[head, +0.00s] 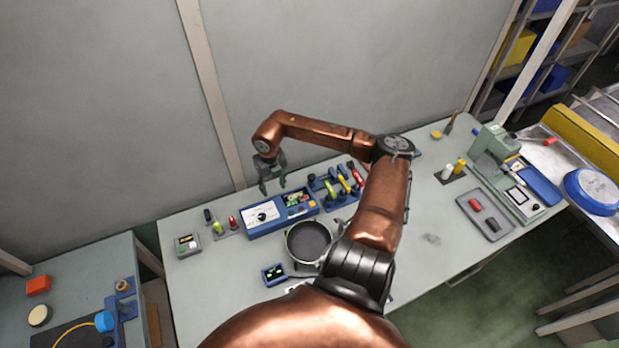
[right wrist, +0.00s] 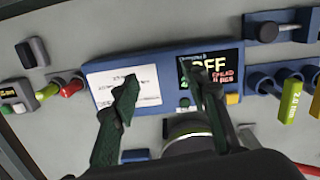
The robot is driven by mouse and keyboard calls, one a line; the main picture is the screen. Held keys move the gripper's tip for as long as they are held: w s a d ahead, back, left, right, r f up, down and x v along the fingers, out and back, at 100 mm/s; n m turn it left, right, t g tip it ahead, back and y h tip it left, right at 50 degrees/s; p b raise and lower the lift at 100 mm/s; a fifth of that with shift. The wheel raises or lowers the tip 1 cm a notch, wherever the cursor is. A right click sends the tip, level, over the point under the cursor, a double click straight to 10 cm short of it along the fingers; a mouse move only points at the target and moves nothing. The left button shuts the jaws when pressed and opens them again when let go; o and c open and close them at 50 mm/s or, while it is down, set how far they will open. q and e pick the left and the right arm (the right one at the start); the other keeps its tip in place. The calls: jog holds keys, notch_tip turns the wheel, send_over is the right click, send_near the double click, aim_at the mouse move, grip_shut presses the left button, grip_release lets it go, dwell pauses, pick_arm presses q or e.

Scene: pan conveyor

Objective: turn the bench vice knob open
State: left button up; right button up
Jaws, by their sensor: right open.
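My right gripper (head: 271,184) is open and empty in the head view, above the back edge of the bench near a blue panel box (head: 249,231). In the right wrist view its fingers (right wrist: 165,92) are spread in front of this box, with a white label face (right wrist: 143,81) and a dark display (right wrist: 222,62) behind them. I cannot pick out a bench vice or its knob for certain. A blue fixture (head: 127,308) with a tan round part (head: 122,285) stands on the left bench, but I cannot tell whether it is the vice. My left gripper is not in view.
A dark pan (head: 311,240) sits in front of the panel box, partly beside my arm. A rack of coloured-handled tools (head: 325,200) is right of the box. A green machine (head: 496,146) and grey tray (head: 489,230) are at the right. Bench between arm and tray is mostly clear.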

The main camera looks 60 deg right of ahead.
aim_at(311, 177)
jog(key=s+d+r+m+g+h+b, duration=0.1)
jog(key=s+d+m+h+b, duration=0.15)
jog(key=d+m, duration=0.45)
jog(key=s+d+r+m+g+h+b, duration=0.15)
jog(key=s+d+m, duration=0.25)
jog(key=m, duration=0.5)
jog(key=x, duration=0.8)
jog(key=shift+s+a+f, duration=0.1)
jog(key=shift+s+f, duration=0.05)
jog(key=shift+f, duration=0.15)
jog(key=shift+y, duration=0.3)
grip_shut()
